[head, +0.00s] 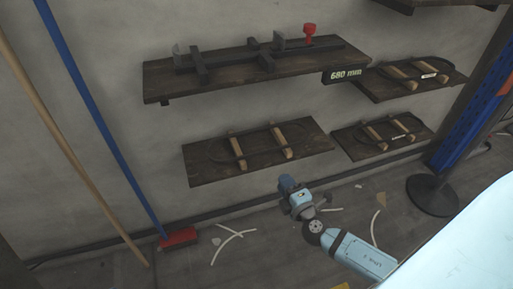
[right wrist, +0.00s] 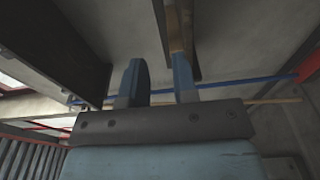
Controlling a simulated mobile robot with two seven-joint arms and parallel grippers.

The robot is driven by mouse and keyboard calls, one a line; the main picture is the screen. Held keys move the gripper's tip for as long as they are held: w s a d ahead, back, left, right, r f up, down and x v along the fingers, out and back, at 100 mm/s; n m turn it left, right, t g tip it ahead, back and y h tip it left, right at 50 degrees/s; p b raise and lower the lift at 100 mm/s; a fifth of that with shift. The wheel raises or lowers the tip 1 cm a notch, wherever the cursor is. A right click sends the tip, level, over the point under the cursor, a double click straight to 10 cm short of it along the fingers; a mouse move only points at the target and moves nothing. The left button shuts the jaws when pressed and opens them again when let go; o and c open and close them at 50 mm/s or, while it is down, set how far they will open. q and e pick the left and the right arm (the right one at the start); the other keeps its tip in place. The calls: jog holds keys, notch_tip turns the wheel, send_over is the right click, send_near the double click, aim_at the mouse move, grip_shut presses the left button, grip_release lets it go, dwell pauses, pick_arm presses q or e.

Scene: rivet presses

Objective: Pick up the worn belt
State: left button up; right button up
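Three dark belt loops lie around pairs of wooden pegs on wall shelves: one on the lower left shelf (head: 258,147), one on the upper right shelf and one on the lower right shelf. The two right ones carry small white tags; I see no tag on the left one. I cannot tell from here which belt is worn. My right gripper (head: 289,185) is below the lower left shelf, apart from every belt. In the right wrist view its two blue fingers (right wrist: 158,82) stand apart with nothing between them. My left gripper is out of view.
A belt-tensioning jig (head: 268,55) with a red knob sits on the upper left shelf, beside a "680 mm" sign (head: 346,76). A blue-handled broom (head: 178,237) and a wooden pole lean at the left. A blue post (head: 466,125) stands at the right. White strips litter the floor.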

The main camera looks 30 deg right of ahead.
jog(key=p, duration=0.1)
send_near(265, 152)
jog(key=w, duration=0.4)
jog(key=shift+w+d+f, duration=0.1)
jog(key=shift+w, duration=0.2)
jog(key=w, duration=0.2)
jog(key=w+d, duration=0.1)
jog(key=w, duration=0.2)
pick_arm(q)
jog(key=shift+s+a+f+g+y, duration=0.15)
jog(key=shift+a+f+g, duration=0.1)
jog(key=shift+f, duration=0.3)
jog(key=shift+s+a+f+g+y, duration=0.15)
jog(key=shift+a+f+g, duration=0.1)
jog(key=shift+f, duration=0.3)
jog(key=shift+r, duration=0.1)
pick_arm(e)
grip_shut()
